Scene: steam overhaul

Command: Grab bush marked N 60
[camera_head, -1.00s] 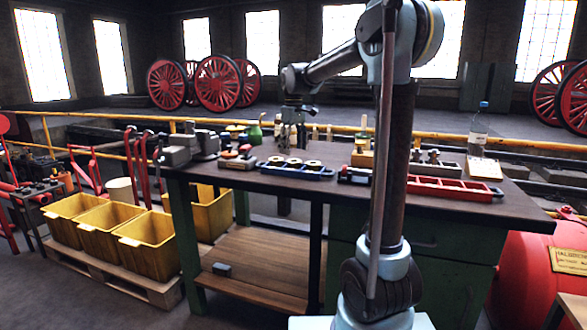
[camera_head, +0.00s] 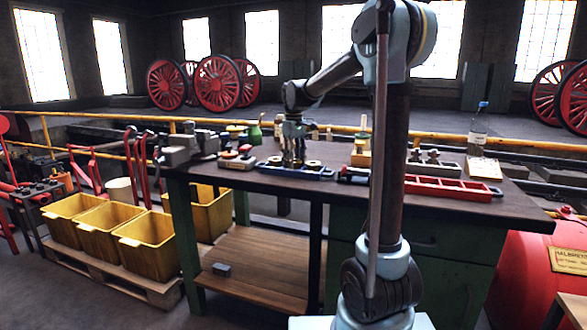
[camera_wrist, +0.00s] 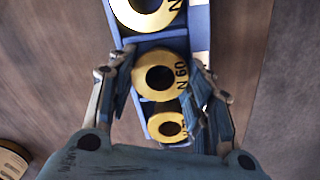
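The bush marked N 60 (camera_wrist: 142,84) is a yellow ring with a dark bore, the middle of three in a narrow blue tray (camera_wrist: 200,42). My gripper (camera_wrist: 162,92) is over it, with one finger on each side; small gaps seem to show between fingers and ring. A larger bush (camera_wrist: 124,12) lies above it in the wrist view, its marking cut off after N. A smaller bush (camera_wrist: 153,127) lies below, its marking partly hidden. In the head view my gripper (camera_head: 293,160) points down at the blue tray (camera_head: 325,173) and hides the middle bush.
A red tray (camera_head: 450,190) lies to the right on the dark bench top (camera_head: 420,211). A vice (camera_head: 180,150) stands at the left end, a bottle (camera_head: 479,125) at the back right. A round pale-rimmed thing (camera_wrist: 12,163) shows at the wrist view's lower left.

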